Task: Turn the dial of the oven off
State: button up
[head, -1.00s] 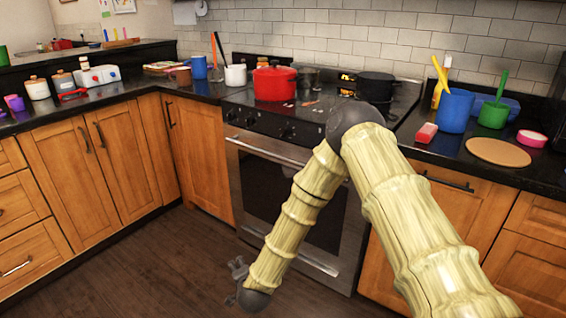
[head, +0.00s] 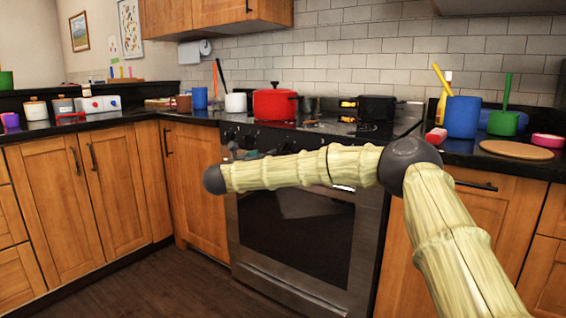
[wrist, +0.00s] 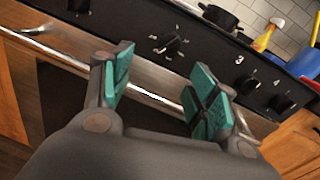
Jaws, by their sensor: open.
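The oven (head: 300,232) stands in the middle of the head view, with a steel-framed door and a black control panel (wrist: 125,28). In the wrist view a black dial (wrist: 170,43) with white marks around it sits on the panel, ahead of the gap between my fingers. More knobs show to its right, near the numbers 3 (wrist: 240,83) and 4 (wrist: 283,104), and one at the top left (wrist: 78,5). My gripper (wrist: 160,85) is open and empty, its teal-padded fingers apart and not around any dial. In the head view my gripper (head: 247,154) is small, partly behind my arm.
The oven door handle (wrist: 150,92) runs across behind my fingers in the wrist view. A red pot (head: 273,105) and a black pot (head: 377,108) stand on the stove. Mugs and utensils line the counters. The floor before the cabinets is clear.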

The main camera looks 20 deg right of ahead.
aim_at(283, 148)
jog(key=shift+m+g, duration=0.3)
jog(key=shift+m, duration=0.4)
jog(key=b+x, duration=0.1)
jog(key=x, duration=0.2)
jog(key=b+x, duration=0.1)
jog(key=x, duration=0.2)
jog(key=r+b+x, duration=0.1)
jog(key=x, duration=0.3)
jog(key=shift+s+d, duration=0.35)
jog(key=shift+d, duration=0.1)
jog(key=shift+x, duration=0.8)
jog(key=shift+r, duration=0.15)
jog(key=c, duration=1)
